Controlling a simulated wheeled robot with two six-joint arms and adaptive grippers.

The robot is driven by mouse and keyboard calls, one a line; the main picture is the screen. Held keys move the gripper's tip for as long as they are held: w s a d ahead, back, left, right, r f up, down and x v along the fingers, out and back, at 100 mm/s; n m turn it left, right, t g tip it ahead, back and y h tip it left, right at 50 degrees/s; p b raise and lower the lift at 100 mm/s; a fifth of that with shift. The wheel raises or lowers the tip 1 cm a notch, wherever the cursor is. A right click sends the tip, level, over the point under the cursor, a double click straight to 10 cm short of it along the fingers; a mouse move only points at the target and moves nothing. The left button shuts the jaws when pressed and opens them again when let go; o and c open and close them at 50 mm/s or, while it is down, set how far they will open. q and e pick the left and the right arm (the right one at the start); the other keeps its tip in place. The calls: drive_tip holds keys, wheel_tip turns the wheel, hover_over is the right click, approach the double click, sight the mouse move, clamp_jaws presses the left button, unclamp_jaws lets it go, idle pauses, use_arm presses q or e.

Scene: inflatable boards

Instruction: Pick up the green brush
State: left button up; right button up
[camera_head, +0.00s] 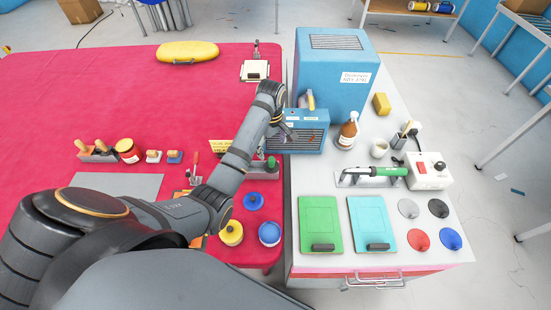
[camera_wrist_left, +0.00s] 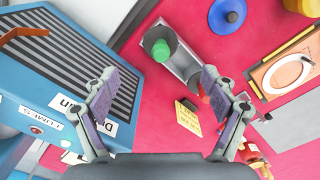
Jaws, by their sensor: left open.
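A green rounded top, likely the green brush (camera_head: 271,163), stands in a grey metal holder (camera_head: 258,173) near the right edge of the red table. In the left wrist view the green top (camera_wrist_left: 161,50) sits at one end of the grey holder (camera_wrist_left: 181,62), ahead of my fingers; its lower part is hidden. My left gripper (camera_wrist_left: 157,88) is open with nothing between its fingers. In the head view the left gripper (camera_head: 287,133) is above the table edge, in front of the blue fume box (camera_head: 308,145), apart from the green top. My right gripper is out of view.
The blue fume box (camera_wrist_left: 65,85) is close to the left finger in the wrist view. A yellow label card (camera_wrist_left: 188,117) stands beside the holder. Blue and yellow lidded pots (camera_head: 253,201) lie nearer. A white bench (camera_head: 375,220) holds green and blue boards and a soldering-like tool.

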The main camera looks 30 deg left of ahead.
sight(271, 159)
use_arm(q)
drive_tip(key=f, duration=0.1)
drive_tip(key=s+f, duration=0.1)
drive_tip(key=shift+s+f+p, duration=0.15)
drive_tip(key=shift+f+p, duration=0.15)
drive_tip(key=shift+w+f, duration=0.3)
drive_tip(key=shift+f, duration=0.25)
drive_tip(key=shift+w+f, duration=0.25)
drive_tip(key=shift+f, duration=0.25)
drive_tip(key=shift+a+f+p, duration=0.2)
drive_tip(key=shift+f+p, duration=0.5)
drive_tip(key=shift+f, duration=0.3)
wheel_tip(271, 159, down, 3)
drive_tip(key=shift+f, duration=0.1)
drive_tip(key=shift+w, duration=0.15)
drive_tip(key=c, duration=0.9)
drive_tip(key=shift+s, duration=0.25)
clamp_jaws()
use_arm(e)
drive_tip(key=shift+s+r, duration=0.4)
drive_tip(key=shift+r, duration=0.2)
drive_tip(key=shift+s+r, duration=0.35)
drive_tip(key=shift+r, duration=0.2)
